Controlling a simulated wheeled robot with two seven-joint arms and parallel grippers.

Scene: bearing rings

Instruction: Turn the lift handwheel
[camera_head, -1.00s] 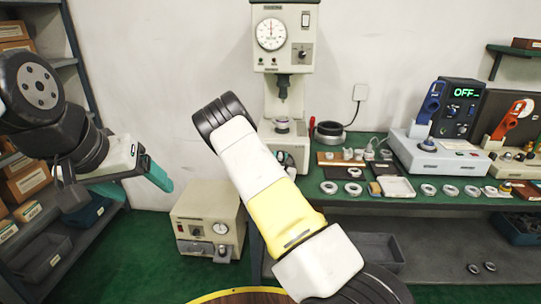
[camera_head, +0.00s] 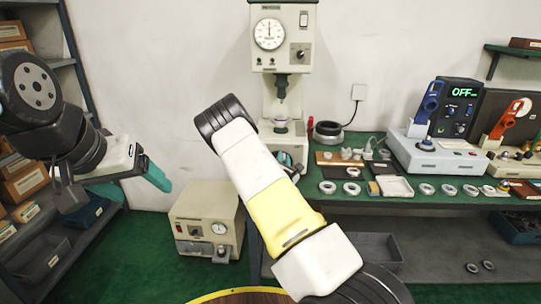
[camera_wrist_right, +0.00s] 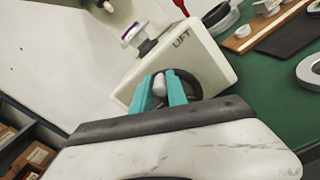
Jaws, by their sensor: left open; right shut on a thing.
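The lift handwheel (camera_wrist_right: 203,84) is a dark wheel on the side of the pale press base marked LIFT (camera_wrist_right: 182,58). Its light grey grip knob (camera_wrist_right: 159,86) sits between the two teal fingers of my right gripper (camera_wrist_right: 161,82), which is shut on it. In the head view my right arm hides most of the wheel and the gripper; a bit of teal shows beside the press base. The press (camera_head: 283,45) stands upright at the back with a dial gauge. My left gripper (camera_head: 143,186) is open and empty at the left, far from the press.
The green bench (camera_head: 425,202) right of the press holds several metal rings, a white tray (camera_head: 394,187) and a tester showing OFF (camera_head: 458,95). A beige box (camera_head: 205,215) stands on the floor below left. Shelves (camera_head: 75,60) line the left wall.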

